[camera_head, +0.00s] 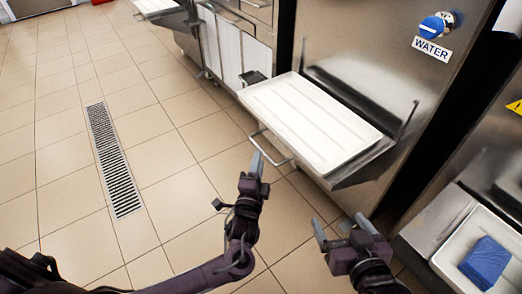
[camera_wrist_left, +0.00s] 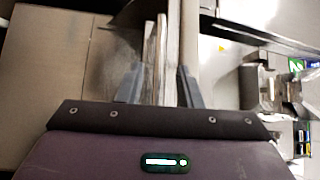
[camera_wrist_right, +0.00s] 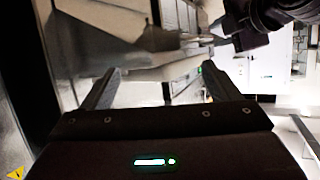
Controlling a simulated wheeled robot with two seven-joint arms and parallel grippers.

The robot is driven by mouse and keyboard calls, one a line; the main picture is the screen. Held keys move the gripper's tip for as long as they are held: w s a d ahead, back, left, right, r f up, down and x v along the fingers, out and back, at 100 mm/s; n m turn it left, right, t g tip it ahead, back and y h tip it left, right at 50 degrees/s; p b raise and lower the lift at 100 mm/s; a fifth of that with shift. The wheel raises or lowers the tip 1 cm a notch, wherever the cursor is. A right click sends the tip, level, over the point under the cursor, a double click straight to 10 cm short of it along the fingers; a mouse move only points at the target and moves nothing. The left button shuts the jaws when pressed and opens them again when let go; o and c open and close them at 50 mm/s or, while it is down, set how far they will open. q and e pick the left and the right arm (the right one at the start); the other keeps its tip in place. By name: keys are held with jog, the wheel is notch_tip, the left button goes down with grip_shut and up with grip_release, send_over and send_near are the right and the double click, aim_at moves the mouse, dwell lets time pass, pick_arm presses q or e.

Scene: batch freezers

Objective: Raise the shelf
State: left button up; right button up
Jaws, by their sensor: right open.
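The metal shelf (camera_head: 362,168) sticks out from the front of the steel machine with the WATER label. A white ribbed tray (camera_head: 310,120) lies on it. A thin wire bar (camera_head: 271,155) loops out from the shelf's lower front left. My left gripper (camera_head: 257,164) is at the left end of this bar, below the tray's front edge; contact is unclear. In the left wrist view (camera_wrist_left: 160,85) its fingers stand partly apart, with narrow pale edges showing between them. My right gripper (camera_head: 338,228) is open and empty, in front of and below the shelf.
A second machine at the right carries a white tray (camera_head: 452,262) with a blue block (camera_head: 486,262). Another white tray (camera_head: 155,6) is at the back. A floor drain (camera_head: 114,160) lies at the left. The tiled floor left of the shelf is clear.

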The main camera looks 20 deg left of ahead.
aim_at(261, 148)
pick_arm(q)
jog(key=w, duration=0.3)
jog(key=w+b, duration=0.1)
jog(key=shift+w+a+r, duration=0.2)
jog(key=shift+w+a, duration=0.2)
jog(key=shift+w+r, duration=0.1)
jog(key=shift+w, duration=0.15)
pick_arm(e)
notch_tip(261, 148, up, 10)
jog(key=w+t+y, duration=0.2)
jog(key=t, duration=0.3)
jog(key=shift+w, duration=0.35)
jog(key=shift+a, duration=0.1)
pick_arm(q)
grip_shut()
pick_arm(e)
jog(key=shift+r, duration=0.1)
